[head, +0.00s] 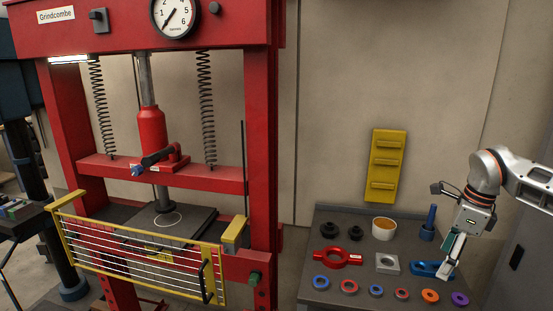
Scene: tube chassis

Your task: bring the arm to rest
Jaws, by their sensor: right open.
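My right arm comes in from the right, and its gripper (447,268) points down over the right part of the grey work table (315,240). It is open. It is close beside a blue flat part (424,268) on the table, and I cannot tell whether they touch. I see nothing held between the fingers. My left gripper is not in view.
A red press (262,150) with a yellow-framed guard (140,257) stands at left. The table bears several coloured rings, a red part (337,257), a grey block (388,263), a cup (383,229) and a blue upright tool (428,226). A yellow panel (387,165) stands behind.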

